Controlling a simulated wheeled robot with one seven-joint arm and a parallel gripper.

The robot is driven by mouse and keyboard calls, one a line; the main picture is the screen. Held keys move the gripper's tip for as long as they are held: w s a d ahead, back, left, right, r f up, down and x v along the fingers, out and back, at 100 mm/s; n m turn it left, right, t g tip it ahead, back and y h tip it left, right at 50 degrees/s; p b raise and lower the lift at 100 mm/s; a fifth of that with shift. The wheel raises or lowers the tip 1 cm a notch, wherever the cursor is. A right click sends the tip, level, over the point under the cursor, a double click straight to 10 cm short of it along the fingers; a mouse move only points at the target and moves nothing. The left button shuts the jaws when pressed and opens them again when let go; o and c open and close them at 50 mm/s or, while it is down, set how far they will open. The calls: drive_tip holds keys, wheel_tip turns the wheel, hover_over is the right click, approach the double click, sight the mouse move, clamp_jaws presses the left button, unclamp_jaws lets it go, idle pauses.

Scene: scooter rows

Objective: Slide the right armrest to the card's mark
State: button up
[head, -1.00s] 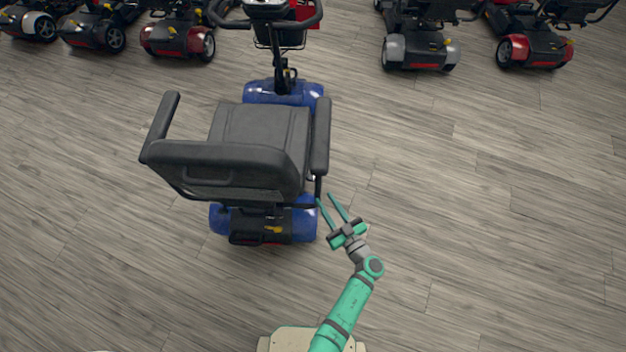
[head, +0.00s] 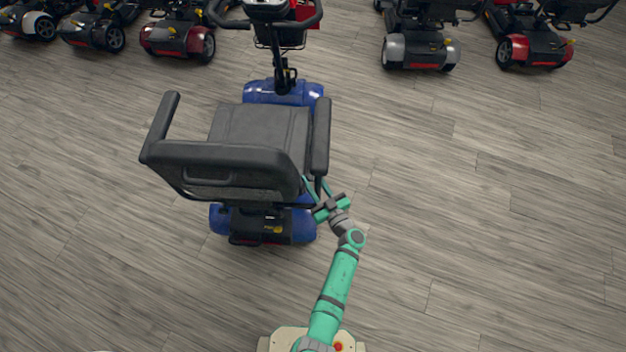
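The blue scooter with a black seat (head: 260,128) stands ahead of me, seen from behind. Its right armrest (head: 320,135) is a black pad on the seat's right side, and its post below is largely hidden by my gripper. My green gripper (head: 314,182) is at the seat's rear right corner, just below the armrest. Its two long fingers are spread apart, one to each side of the armrest post's place. I cannot tell whether they touch it. No card or mark can be made out.
The left armrest (head: 162,117) sticks out on the seat's other side, and the backrest (head: 215,165) is close to my gripper's left. More scooters (head: 420,40) stand in a row at the back. The wooden floor (head: 460,220) to the right is clear.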

clamp_jaws()
drive_tip(key=shift+d, duration=1.05)
unclamp_jaws()
drive_tip(key=v, duration=1)
drive_tip(key=shift+s+d, duration=0.15)
drive_tip(key=shift+s, duration=0.2)
